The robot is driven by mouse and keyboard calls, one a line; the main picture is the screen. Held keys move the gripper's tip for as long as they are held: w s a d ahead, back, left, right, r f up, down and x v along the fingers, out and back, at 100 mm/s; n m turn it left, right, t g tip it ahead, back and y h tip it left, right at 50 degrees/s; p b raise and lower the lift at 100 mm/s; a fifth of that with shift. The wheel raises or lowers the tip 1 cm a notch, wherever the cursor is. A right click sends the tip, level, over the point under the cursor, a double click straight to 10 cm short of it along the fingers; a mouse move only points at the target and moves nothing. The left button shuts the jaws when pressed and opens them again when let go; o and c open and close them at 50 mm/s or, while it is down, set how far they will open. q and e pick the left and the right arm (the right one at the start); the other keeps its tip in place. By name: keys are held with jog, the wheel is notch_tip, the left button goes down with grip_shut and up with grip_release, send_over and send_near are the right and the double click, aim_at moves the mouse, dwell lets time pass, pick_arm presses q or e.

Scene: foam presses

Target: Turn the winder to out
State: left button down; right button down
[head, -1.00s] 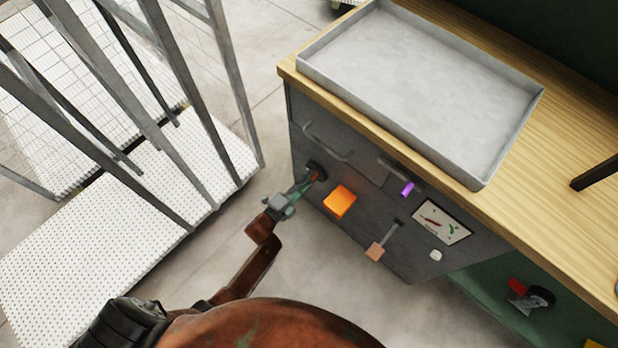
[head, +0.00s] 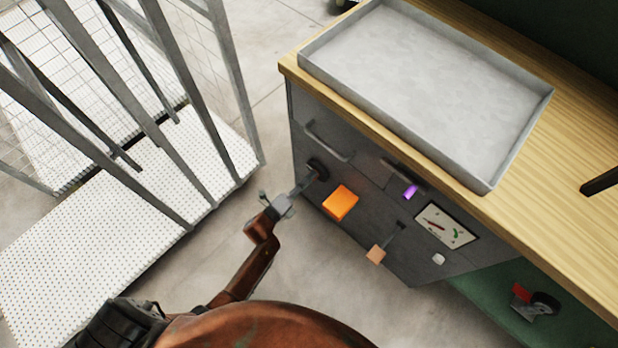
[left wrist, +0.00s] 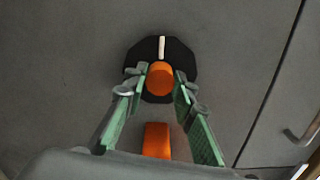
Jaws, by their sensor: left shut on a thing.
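The winder shows in the left wrist view as a round orange knob (left wrist: 159,79) on a black disc (left wrist: 182,62). A white mark on the disc points up in that view. In the head view the black disc (head: 318,168) sits on the grey cabinet front, left of an orange block. My left gripper (head: 313,176) reaches it from the lower left. In the left wrist view its green-sided fingers (left wrist: 160,84) are shut on the orange knob, one on each side. My right gripper is not in view.
The cabinet front (head: 300,119) also bears the orange block (head: 340,203), a purple piece (head: 410,191), a tan-ended lever (head: 376,254), a dial (head: 445,226) and a white knob (head: 438,259). A grey tray (head: 322,77) lies on the wooden top. A barred rack (head: 205,100) stands left.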

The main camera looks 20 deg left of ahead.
pick_arm(q)
jog(key=shift+a, duration=0.1)
jog(key=c, duration=1.6)
grip_release()
jog(key=v, duration=1.2)
